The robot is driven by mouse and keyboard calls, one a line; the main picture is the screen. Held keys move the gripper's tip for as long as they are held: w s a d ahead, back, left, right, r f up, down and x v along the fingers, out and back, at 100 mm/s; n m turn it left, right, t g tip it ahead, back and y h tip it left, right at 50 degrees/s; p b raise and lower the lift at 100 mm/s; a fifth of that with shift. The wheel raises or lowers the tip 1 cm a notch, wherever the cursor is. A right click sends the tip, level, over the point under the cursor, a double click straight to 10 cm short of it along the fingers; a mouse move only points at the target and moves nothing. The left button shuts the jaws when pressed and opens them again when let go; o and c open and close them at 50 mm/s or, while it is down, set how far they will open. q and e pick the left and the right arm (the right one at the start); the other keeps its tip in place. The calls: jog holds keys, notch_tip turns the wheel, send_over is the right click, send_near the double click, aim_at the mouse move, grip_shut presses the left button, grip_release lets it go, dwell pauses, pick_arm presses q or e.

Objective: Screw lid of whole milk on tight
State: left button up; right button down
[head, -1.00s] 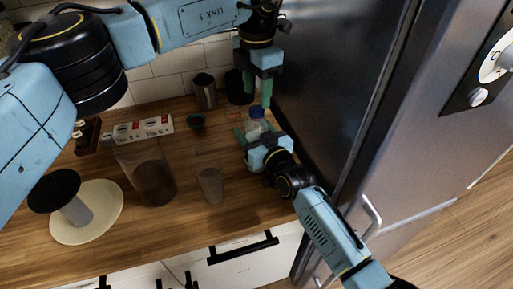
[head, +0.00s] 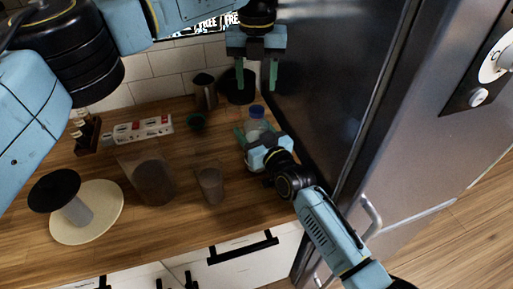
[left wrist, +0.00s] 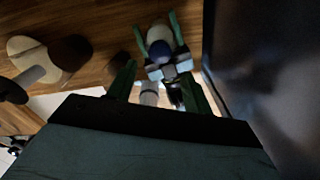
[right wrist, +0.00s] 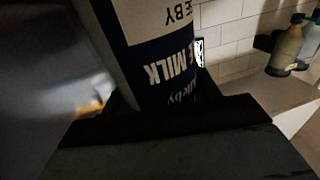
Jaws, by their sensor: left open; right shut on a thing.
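The milk bottle (head: 256,125) stands upright on the wooden counter by the fridge, with its blue lid (head: 257,111) on top. Whether the lid is fully tight cannot be seen. My right gripper (head: 257,133) is shut around the bottle's body; the right wrist view shows its label reading "MILK" (right wrist: 172,65) close up. My left gripper (head: 256,80) is open and empty, above the lid and apart from it, fingers pointing down. In the left wrist view, the blue lid (left wrist: 160,52) shows beyond my open left fingers (left wrist: 158,85).
The fridge (head: 335,90) stands close on the right. A clear cup (head: 210,183) and a larger clear container (head: 150,180) stand to the left.

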aim_at(256, 108)
pick_arm(q)
notch_tip(256, 108, down, 8)
jog(key=shift+f, duration=0.1)
dwell(0.4)
jog(key=c, duration=1)
jog(key=shift+o, duration=0.2)
jog(key=m, duration=0.6)
jog(key=shift+m, duration=0.3)
jog(key=m, duration=0.3)
jog(key=shift+m, duration=0.3)
jog(key=m, duration=0.3)
jog(key=shift+m, duration=0.3)
